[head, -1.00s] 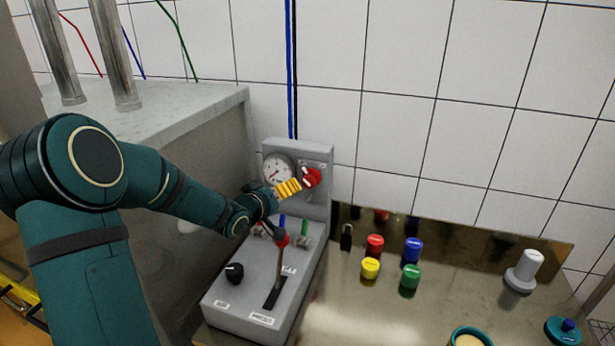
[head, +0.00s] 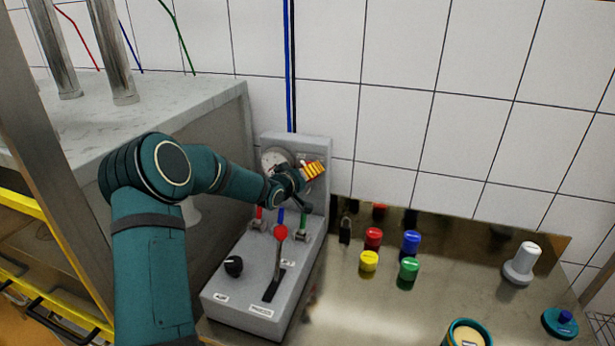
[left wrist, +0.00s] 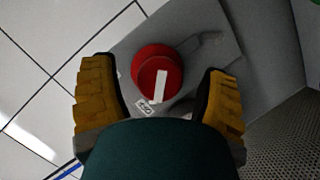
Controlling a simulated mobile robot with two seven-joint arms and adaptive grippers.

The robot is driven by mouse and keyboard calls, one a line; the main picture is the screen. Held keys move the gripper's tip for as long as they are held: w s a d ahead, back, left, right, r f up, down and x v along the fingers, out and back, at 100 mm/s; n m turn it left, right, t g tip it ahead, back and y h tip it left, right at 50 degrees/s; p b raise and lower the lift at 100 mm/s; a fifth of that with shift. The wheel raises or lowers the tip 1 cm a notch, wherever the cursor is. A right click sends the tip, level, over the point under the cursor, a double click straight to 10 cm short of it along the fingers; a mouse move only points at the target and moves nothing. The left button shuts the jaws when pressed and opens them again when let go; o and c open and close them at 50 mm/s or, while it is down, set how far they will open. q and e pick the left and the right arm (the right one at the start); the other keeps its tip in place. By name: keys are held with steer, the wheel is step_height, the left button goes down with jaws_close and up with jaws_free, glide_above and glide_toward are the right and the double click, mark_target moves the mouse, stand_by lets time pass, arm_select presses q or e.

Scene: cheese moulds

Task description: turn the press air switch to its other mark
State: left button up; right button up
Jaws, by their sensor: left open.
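The press air switch is a round red knob with a white pointer bar; it shows in the left wrist view (left wrist: 158,75). In the head view it is mostly hidden behind my left gripper (head: 314,170). The gripper's yellow fingers are open, one on each side of the knob in the left wrist view (left wrist: 160,100), with gaps between fingers and knob. Whether the fingers reach down around it I cannot tell. A small white label (left wrist: 144,108) lies beside the knob. The knob sits on the grey upright panel (head: 318,145).
A round gauge (head: 272,160) is left of the gripper. Below stands the grey control box (head: 245,295) with a red-topped lever (head: 280,232) and a black knob (head: 234,266). Several coloured caps, including a blue one (head: 411,241), stand on the steel counter to the right.

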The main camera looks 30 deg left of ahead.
arm_select(q)
steer(key=shift+w, duration=0.25)
steer(key=c, duration=1.2)
